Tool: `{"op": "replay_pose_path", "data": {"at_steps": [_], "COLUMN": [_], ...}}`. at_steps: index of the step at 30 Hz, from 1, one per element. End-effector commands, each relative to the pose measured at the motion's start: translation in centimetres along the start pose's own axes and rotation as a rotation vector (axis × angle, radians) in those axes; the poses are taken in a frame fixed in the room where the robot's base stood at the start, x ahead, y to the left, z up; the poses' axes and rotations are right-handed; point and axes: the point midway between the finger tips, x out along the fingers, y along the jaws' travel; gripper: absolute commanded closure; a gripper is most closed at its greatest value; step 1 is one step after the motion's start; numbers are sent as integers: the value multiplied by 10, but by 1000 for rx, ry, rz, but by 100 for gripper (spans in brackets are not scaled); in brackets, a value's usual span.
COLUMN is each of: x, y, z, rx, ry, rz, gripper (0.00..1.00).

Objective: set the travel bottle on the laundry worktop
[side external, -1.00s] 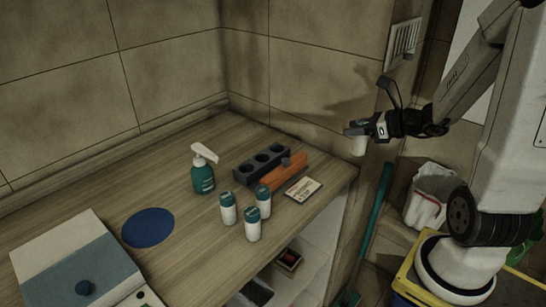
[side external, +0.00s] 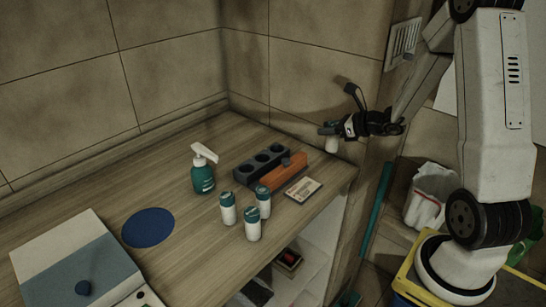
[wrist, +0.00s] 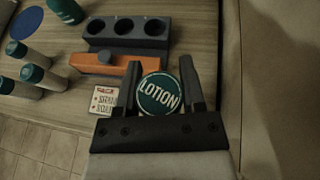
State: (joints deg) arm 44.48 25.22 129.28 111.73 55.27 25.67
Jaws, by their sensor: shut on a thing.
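My gripper (side external: 328,130) is shut on a travel bottle (side external: 331,145) with a round teal cap marked LOTION (wrist: 158,95). In the wrist view the fingers of my gripper (wrist: 158,85) stand on either side of the cap. The bottle's white body hangs below the fingers in the side view, raised near the right end of the laundry worktop (side external: 95,190). The worktop also shows in the wrist view (wrist: 195,25). Three similar white bottles with teal caps (side external: 252,222) stand upright near its front edge.
A dark rack with three holes (side external: 246,174) and an orange block (side external: 272,180) lie near the bottle, beside a small card (side external: 303,189). A teal pump dispenser (side external: 202,178) stands behind.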

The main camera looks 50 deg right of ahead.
Motion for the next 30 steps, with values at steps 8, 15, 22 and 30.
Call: {"op": "replay_pose_path", "data": {"at_steps": [8,15,22,30], "x": [27,41,42,52], "y": [-12,-18,-18,-21], "z": [-18,-26,-27,-40], "rx": [1,0,0,2], "ry": [0,-1,-1,0], "rz": [1,0,0,1], "gripper": [100,100,100,100]}}
